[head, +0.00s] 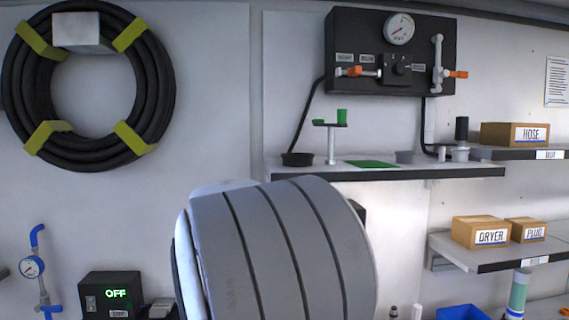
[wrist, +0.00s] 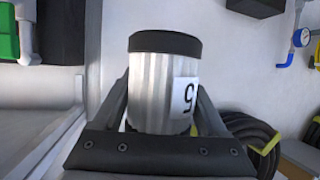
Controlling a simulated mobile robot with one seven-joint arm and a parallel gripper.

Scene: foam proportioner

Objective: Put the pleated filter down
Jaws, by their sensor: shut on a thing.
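The pleated filter (wrist: 155,90) is a silver ribbed cylinder with dark end caps and a white label bearing an upside-down 5. My gripper (wrist: 163,100) is shut on it, with one finger on each side, in the wrist view. The filter's lower end is partly hidden behind the gripper body. Neither the gripper nor the filter shows in the head view, where my grey arm link fills the lower middle.
A black gauge panel (head: 390,85) hangs above. Boxes labelled DRYER (head: 481,232) and PLUG (head: 526,230) sit on a lower right shelf. A coiled hose (head: 20,90) hangs left.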

